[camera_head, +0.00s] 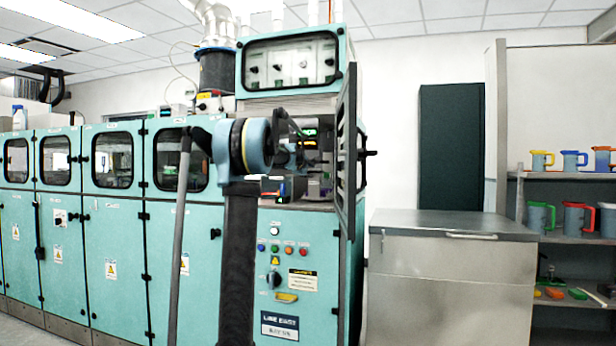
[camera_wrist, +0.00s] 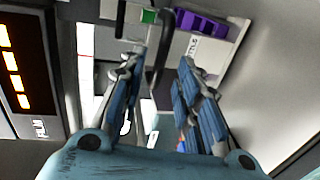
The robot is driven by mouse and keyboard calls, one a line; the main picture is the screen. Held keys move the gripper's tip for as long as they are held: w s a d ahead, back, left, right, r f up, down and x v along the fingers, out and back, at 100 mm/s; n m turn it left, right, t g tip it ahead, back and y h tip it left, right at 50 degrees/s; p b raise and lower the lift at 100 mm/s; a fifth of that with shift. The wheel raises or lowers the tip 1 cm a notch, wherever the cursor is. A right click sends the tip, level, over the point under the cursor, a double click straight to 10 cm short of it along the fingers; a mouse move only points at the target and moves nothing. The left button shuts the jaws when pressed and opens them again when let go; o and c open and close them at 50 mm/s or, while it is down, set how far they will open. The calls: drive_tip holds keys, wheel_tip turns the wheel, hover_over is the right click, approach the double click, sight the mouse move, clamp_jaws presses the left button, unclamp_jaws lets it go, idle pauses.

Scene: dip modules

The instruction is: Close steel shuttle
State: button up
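My gripper (camera_wrist: 163,62) has its two blue fingers spread apart in the wrist view, and it is open. A dark curved handle (camera_wrist: 160,45) shows between and beyond the fingertips; I cannot tell whether a finger touches it. Behind it is a grey steel part with a partly readable label (camera_wrist: 193,46) ending in "TTLE", likely the steel shuttle. A purple block (camera_wrist: 200,23) and a green piece (camera_wrist: 148,16) sit by it. In the head view my gripper (camera_head: 300,150) is at the machine's open bay, and the shuttle is too small to make out there.
The machine's dark-framed door (camera_head: 347,150) stands open on the bay's right. An orange-lit display (camera_wrist: 12,70) is at the left of the wrist view. A steel chest (camera_head: 450,265) stands right of the machine, and shelves with coloured jugs (camera_head: 574,160) are at far right.

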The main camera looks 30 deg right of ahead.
drive_tip(key=v, duration=0.6)
drive_tip(key=shift+s+a, duration=0.2)
drive_tip(key=shift+a, duration=0.05)
idle(0.3)
drive_tip(key=s+a+f+m+g+y, duration=0.1)
drive_tip(key=s+a+f+m+y, duration=0.1)
drive_tip(key=s+a+f, duration=0.7)
drive_tip(key=s+a+f+m+g+y, duration=0.1)
drive_tip(key=s+a+f+m+y, duration=0.15)
drive_tip(key=a+f, duration=0.65)
drive_tip(key=s+a+f+m+g+y, duration=0.15)
drive_tip(key=s+a+f, duration=0.4)
drive_tip(key=a, duration=0.85)
drive_tip(key=s+a+f+m+g+y, duration=0.1)
drive_tip(key=s+a+f+g+y, duration=0.1)
drive_tip(key=s+a+f, duration=0.8)
drive_tip(key=s+a+f+m+g+y, duration=0.1)
drive_tip(key=s+a+f+y, duration=0.3)
drive_tip(key=s+a+f, duration=0.7)
drive_tip(key=s+f+g, duration=0.1)
drive_tip(key=s+f, duration=0.4)
drive_tip(key=s, duration=0.1)
drive_tip(key=shift+a, duration=0.15)
